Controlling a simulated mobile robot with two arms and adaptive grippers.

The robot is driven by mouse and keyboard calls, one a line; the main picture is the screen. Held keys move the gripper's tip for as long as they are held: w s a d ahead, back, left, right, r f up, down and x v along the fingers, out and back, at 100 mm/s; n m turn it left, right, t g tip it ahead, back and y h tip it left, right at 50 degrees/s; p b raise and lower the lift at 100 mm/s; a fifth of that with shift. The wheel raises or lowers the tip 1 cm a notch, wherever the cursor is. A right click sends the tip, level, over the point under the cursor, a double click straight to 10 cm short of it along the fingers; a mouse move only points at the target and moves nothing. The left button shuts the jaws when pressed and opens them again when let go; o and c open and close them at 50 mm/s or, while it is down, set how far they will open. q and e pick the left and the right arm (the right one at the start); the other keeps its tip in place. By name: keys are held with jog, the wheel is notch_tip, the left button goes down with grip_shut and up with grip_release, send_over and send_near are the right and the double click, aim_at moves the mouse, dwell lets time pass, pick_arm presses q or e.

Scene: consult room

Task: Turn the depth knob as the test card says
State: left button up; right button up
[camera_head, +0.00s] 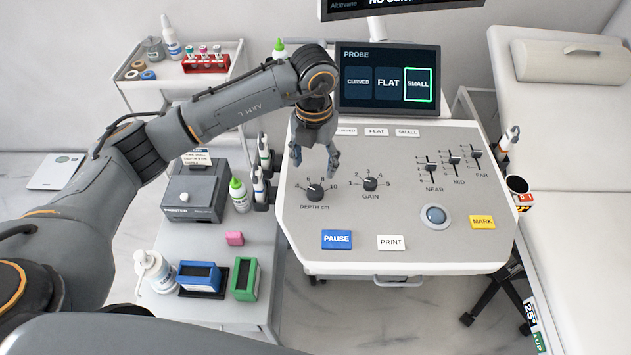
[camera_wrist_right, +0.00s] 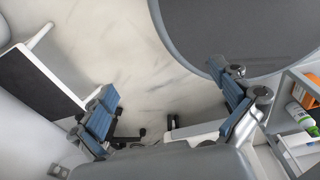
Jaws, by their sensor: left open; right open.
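The depth knob (camera_head: 315,192) is a black dial at the left of the console panel, with "DEPTH cm" below it and a number scale around it. Its pointer is too small to read surely. My left gripper (camera_head: 315,167) points down just above the knob, fingers apart and empty; I cannot tell whether it touches the knob. A small pale card (camera_head: 197,157) with dark print stands at the grey printer box; its text is too small to read surely. My right gripper (camera_wrist_right: 162,82) is open and empty over the floor in the right wrist view.
The gain knob (camera_head: 370,184) is right of the depth knob, with sliders (camera_head: 432,168) further right. A blue PAUSE button (camera_head: 336,239) lies in front. The probe screen (camera_head: 388,80) stands behind, with SMALL outlined green. Bottles and boxes crowd the cart (camera_head: 213,308) at left.

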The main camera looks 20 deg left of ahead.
pick_arm(q)
send_over(315, 190)
notch_tip(315, 190, down, 4)
jog(key=shift+s+f+p, duration=0.1)
jog(key=shift+s+p, duration=0.05)
jog(key=shift+p, duration=0.3)
notch_tip(315, 190, down, 5)
jog(key=shift+r+p, duration=0.1)
jog(key=shift+p, duration=0.4)
jog(key=shift+f, duration=0.35)
jog(key=shift+c, duration=0.8)
jog(key=c, duration=1)
pick_arm(e)
jog(key=shift+w+a+r, duration=0.1)
jog(key=shift+w+r, duration=0.2)
jog(key=shift+r, duration=0.3)
jog(key=shift+w+a+r, duration=0.1)
jog(key=shift+w+r, duration=0.2)
jog(key=shift+r, duration=0.3)
